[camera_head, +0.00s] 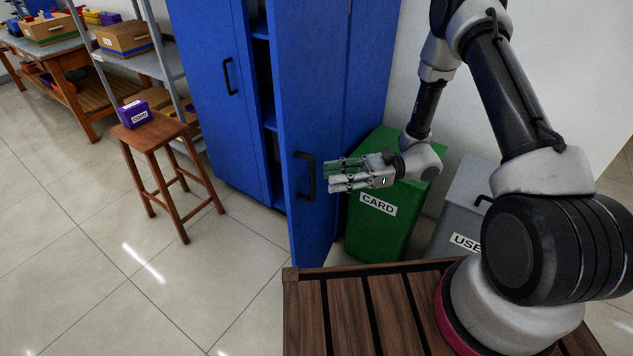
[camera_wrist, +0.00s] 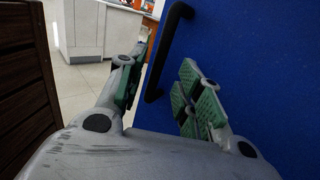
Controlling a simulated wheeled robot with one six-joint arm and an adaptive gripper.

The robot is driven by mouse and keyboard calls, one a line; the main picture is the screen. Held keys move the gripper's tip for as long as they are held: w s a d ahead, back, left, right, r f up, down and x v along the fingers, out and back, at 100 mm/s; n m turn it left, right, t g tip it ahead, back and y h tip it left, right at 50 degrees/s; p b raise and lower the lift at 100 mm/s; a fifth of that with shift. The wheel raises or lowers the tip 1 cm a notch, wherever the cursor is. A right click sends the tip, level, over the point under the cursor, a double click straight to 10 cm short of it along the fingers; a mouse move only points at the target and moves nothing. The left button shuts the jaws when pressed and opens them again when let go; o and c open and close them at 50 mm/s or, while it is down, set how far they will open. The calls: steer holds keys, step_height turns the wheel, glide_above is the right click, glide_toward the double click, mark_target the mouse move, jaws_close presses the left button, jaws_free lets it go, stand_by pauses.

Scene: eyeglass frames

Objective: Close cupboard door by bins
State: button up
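The blue cupboard (camera_head: 213,100) stands at the back, with dark shelves showing through its opening. Its right door (camera_head: 307,110) is swung outward, beside the bins, and fills the right of the wrist view (camera_wrist: 265,70). The door's black handle (camera_head: 305,178) is upright on its near part, and shows in the wrist view (camera_wrist: 164,50). My gripper (camera_head: 329,175) is open and empty, pointing left toward the handle. In the wrist view the handle appears between the spread fingers (camera_wrist: 160,82), beyond their tips; I cannot tell whether anything touches.
A green CARD bin (camera_head: 375,225) and a grey bin (camera_head: 462,205) stand right of the door. A wooden stool (camera_head: 155,135) bearing a purple box (camera_head: 136,114) stands left. Shelving (camera_head: 150,65) is behind it. Floor left of the door is clear.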

mark_target(313, 198)
steer(key=shift+s+a, duration=0.25)
steer(key=shift+a, duration=1.3)
steer(key=shift+s+a, duration=0.2)
steer(key=shift+a, duration=1.3)
jaws_close()
